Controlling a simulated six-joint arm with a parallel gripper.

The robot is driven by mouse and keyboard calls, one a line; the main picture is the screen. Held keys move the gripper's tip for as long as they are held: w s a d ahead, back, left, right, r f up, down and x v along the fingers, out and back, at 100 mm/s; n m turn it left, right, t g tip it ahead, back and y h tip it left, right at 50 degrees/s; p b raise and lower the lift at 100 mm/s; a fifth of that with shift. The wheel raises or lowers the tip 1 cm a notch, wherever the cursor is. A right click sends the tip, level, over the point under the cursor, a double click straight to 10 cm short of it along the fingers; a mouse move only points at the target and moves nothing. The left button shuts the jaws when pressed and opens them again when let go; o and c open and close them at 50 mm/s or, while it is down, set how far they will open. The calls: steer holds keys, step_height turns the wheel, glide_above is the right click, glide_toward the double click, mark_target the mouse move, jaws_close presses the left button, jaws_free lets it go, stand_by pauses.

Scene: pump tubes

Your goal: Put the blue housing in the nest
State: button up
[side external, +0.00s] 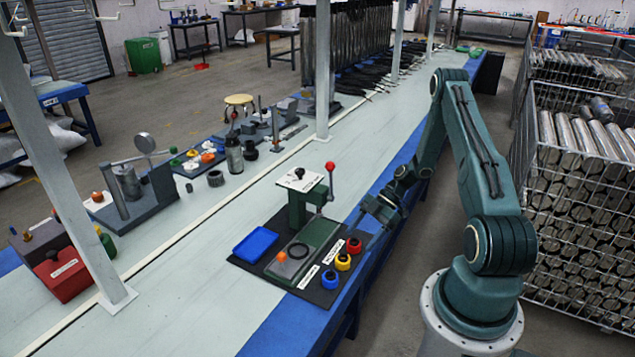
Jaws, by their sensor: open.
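The blue housing (330,279) stands at the front end of a short row on the dark mat (315,294), beside the red housing (343,262) and the yellow housing (354,246). A dark round ring, which looks like the nest (298,251), lies on the green base of the lever press (318,236); I see no housing in it.
The press column with its red-knobbed lever (330,168) rises behind the nest. A small orange part (281,257) sits left of the nest. An empty-looking blue tray (255,244) lies at the mat's left. The bench in front of the mat (220,310) is clear.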

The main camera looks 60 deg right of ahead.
glide_toward(333, 273)
steer(key=shift+x, duration=2.1)
steer(key=shift+f, duration=0.15)
steer(key=shift+x, duration=2.5)
steer(key=c, duration=1.1)
step_height(333, 273, up, 20)
steer(key=shift+r, duration=0.1)
